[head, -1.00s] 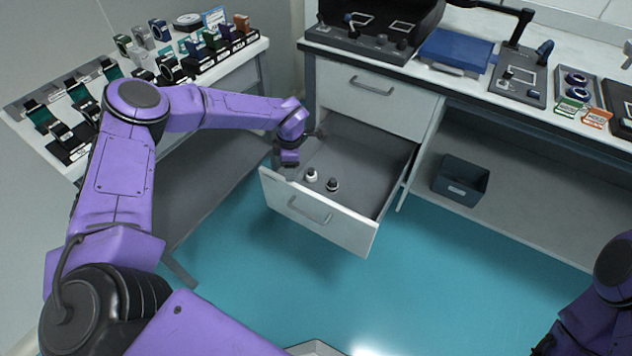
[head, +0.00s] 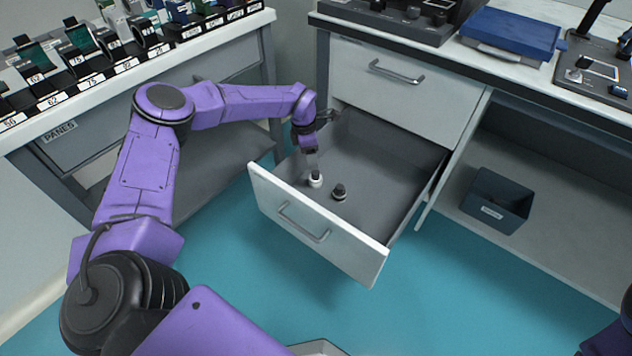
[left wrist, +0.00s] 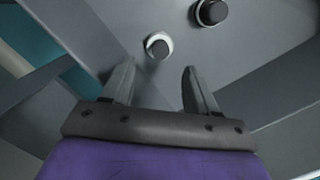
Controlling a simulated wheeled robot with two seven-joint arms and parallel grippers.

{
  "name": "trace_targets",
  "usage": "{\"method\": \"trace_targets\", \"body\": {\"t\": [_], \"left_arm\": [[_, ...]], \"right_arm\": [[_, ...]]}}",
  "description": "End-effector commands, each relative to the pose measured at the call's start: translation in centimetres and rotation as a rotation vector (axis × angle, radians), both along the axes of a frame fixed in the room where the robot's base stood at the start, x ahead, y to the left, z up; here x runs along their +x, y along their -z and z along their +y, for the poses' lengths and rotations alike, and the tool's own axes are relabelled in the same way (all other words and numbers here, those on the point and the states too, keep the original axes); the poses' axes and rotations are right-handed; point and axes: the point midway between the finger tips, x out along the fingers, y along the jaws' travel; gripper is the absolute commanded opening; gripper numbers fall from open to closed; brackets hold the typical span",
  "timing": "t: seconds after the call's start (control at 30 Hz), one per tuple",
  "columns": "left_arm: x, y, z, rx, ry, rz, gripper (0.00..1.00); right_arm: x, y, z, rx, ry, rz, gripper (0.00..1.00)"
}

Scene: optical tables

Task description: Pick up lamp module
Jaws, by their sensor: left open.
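Two small round modules stand in the open drawer (head: 376,158). One is white with a dark top (head: 315,179); the other is dark with a pale ring (head: 339,192), to its right. I cannot tell from their looks which is the lamp module. My left gripper (head: 312,160) is over the drawer, just above and behind the white module. In the left wrist view the open, empty fingers (left wrist: 160,85) point toward the white module (left wrist: 158,46), which lies just beyond their tips. The dark module (left wrist: 210,12) is farther off at the top. My right gripper is not in view.
The drawer's front panel (head: 315,230) and side walls rise around the modules. A cabinet drawer (head: 390,90) is shut above. A dark bin (head: 497,200) sits on the lower shelf at right. A bench with several optics holders (head: 85,50) stands at left.

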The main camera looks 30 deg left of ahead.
Motion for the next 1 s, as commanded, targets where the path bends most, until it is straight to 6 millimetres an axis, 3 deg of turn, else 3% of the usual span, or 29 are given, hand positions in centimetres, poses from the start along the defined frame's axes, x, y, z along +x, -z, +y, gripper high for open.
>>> {"method": "trace_targets", "body": {"t": [0.03, 0.27, 0.47, 0.67, 0.7, 0.87, 1.0], "left_arm": [[0.1, 1.1, -0.1, 0.0, 0.001, 0.001, 0.58], [0.2, 3.3, -0.3, 0.001, 0.001, 0.001, 0.58], [0.3, 6.9, -0.5, 0.002, -0.001, 0.001, 0.58], [0.4, 7.1, -0.5, 0.0, -0.003, -0.002, 0.58], [0.4, 7.1, -0.5, 0.0, -0.003, -0.002, 0.55], [0.3, 7.1, -0.5, 0.0, -0.003, -0.002, 0.03], [0.4, 7.1, -0.5, 0.0, -0.003, -0.002, 0.0]], "right_arm": [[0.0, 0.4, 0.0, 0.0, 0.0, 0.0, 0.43], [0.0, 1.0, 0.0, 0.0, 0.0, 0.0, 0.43], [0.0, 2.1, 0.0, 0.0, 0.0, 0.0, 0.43], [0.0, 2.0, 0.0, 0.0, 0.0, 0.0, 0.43], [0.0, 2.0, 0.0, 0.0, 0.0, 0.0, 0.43], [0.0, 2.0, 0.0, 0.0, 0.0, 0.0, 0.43], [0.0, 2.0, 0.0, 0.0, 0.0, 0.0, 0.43]]}}
